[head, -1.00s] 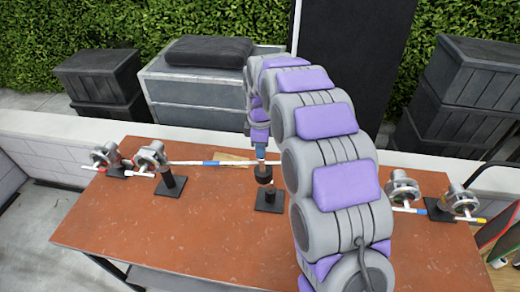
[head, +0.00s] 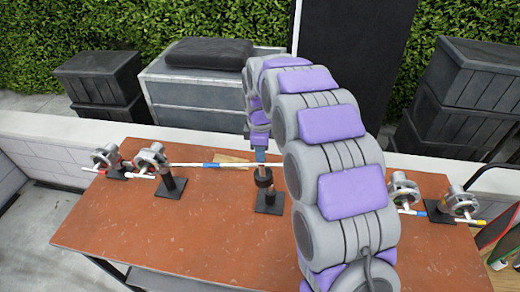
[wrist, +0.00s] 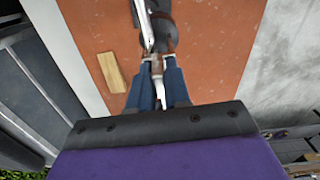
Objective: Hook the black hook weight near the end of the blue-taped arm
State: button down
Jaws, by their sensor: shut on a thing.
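The black hook weight (head: 264,178) is at the lower tip of my gripper (head: 262,157), above the black base of the middle stand (head: 269,201). My gripper's blue fingers are shut on the weight's top part in the wrist view (wrist: 157,82); the dark weight (wrist: 161,30) shows just beyond them. The white arm with blue tape (head: 211,165) reaches from the left stand to beside my gripper. A white rod (wrist: 144,18) runs close beside the weight in the wrist view. I cannot tell whether the hook is around it or only beside it.
The stands with metal clamps (head: 152,157) are on the left of the brown table (head: 150,225); others (head: 403,190) are at the right, partly behind my arm. A small wooden piece (wrist: 111,72) lies flat on the table. The table's front middle is clear.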

jog(key=shift+s+a, duration=0.2)
jog(key=shift+s, duration=1.6)
jog(key=shift+r, duration=0.1)
jog(key=shift+r+p, duration=0.3)
jog(key=shift+r, duration=0.65)
jog(key=shift+f, duration=0.1)
